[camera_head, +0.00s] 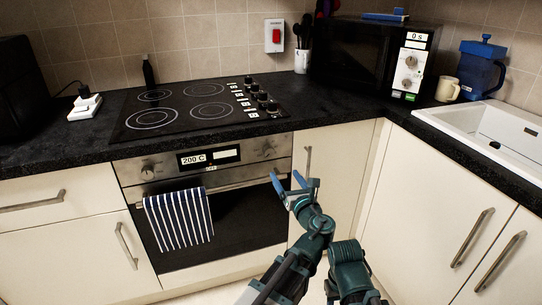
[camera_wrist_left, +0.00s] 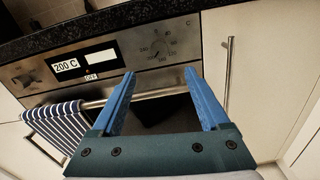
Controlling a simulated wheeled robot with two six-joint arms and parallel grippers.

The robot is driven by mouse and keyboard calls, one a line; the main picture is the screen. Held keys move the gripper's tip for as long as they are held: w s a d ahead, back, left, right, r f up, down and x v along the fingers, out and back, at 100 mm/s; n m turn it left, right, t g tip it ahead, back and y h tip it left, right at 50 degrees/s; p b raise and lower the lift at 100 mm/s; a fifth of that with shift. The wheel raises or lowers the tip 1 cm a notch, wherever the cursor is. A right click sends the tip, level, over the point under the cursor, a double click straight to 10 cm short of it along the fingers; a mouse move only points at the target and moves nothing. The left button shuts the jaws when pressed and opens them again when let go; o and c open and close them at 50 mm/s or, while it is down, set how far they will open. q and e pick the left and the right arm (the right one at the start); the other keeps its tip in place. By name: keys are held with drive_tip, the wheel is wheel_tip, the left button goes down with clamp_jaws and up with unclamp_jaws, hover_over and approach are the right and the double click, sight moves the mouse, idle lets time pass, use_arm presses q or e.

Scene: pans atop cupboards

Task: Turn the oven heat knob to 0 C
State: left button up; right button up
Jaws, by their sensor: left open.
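The oven (camera_head: 235,215) has a steel front panel with a display (camera_head: 194,160) reading 200 C. The heat knob (camera_head: 268,150) is at the panel's right end; in the left wrist view the knob (camera_wrist_left: 157,46) has temperature numbers around it. A second knob (camera_head: 148,171) is at the left end. My left gripper (camera_head: 287,179) is open and empty, in front of the oven's right side and below the heat knob. In the wrist view its blue fingers (camera_wrist_left: 165,80) point toward the panel, apart from the knob. My right gripper is not in view.
A striped towel (camera_head: 180,218) hangs on the oven's handle bar (camera_head: 235,183), which runs below the panel. The black worktop (camera_head: 340,137) overhangs above. Hob knobs (camera_head: 262,97) are on top. A cupboard handle (camera_head: 307,159) stands right of the oven.

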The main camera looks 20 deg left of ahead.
sight(270, 153)
use_arm(q)
drive_tip(key=x, duration=1.4)
drive_tip(key=shift+s, duration=0.1)
clamp_jaws()
